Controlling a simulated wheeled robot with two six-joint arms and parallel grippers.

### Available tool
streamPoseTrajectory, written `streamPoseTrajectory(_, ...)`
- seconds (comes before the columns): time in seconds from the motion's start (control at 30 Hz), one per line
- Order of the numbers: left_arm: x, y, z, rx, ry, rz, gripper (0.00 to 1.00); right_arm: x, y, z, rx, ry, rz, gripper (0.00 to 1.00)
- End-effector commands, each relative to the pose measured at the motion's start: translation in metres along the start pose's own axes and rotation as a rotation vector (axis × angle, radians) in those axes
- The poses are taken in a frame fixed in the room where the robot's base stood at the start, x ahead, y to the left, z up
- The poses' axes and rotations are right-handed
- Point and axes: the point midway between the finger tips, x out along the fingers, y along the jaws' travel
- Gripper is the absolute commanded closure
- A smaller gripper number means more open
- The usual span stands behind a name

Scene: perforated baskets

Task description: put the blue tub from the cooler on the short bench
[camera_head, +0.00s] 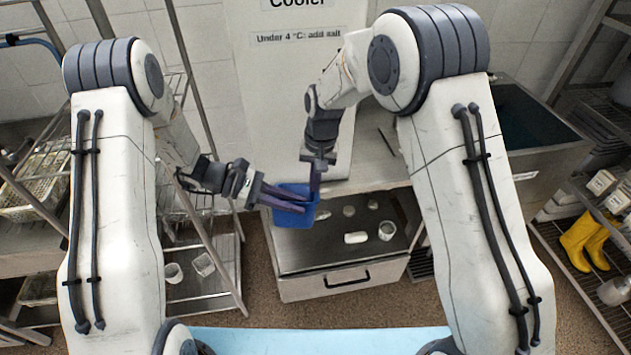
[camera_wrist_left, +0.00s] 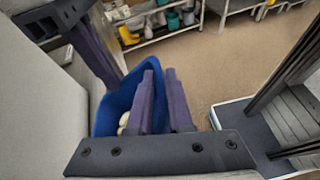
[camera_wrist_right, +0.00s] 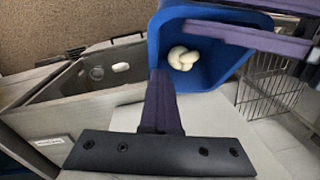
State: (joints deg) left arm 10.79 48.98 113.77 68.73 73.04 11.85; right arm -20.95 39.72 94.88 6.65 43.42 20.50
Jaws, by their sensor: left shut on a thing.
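The blue tub (camera_head: 293,212) is held up in front of the open steel cooler drawer (camera_head: 325,287), near its left end. My left gripper (camera_head: 303,203) is shut on the tub's wall. Pale rounded pieces (camera_wrist_right: 183,59) lie inside the tub. In the left wrist view the tub (camera_wrist_left: 120,88) shows beside the fingers. My right gripper (camera_head: 315,190) points down at the tub's rim, its fingers together; whether it touches the tub I cannot tell. I cannot tell for sure which surface is the short bench.
The drawer holds several white pieces and a white cup (camera_head: 387,230). A grey worktop (camera_head: 372,165) lies behind it. A wire rack stands at the left, and a deep basin (camera_head: 525,120) at the right. Yellow boots (camera_head: 585,243) sit on the right rack. A light blue surface (camera_head: 310,341) is at the bottom.

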Motion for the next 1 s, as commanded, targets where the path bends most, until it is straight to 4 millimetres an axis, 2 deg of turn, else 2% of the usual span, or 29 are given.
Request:
streamPoseTrajectory(0.83,-0.0001,0.0011,0.0013,0.004,-0.003,0.002,1.00,0.0008,-0.0006,0.0014,0.000,-0.004,0.000,1.00)
streamPoseTrajectory(0.87,-0.0001,0.0011,0.0013,0.004,-0.003,0.002,1.00,0.0008,-0.0006,0.0014,0.000,-0.004,0.000,0.95)
streamPoseTrajectory(0.9,-0.0002,0.0011,0.0013,0.004,-0.003,0.002,1.00,0.0008,-0.0005,0.0014,0.000,-0.004,0.000,0.80)
streamPoseTrajectory(0.97,-0.0002,0.0010,0.0013,0.004,-0.003,0.002,1.00,0.0008,-0.0002,0.0012,0.000,-0.003,0.001,0.60)
streamPoseTrajectory(1.0,-0.0003,0.0010,0.0012,0.003,-0.003,0.002,1.00,0.0009,-0.0001,0.0011,0.000,-0.003,0.001,0.60)
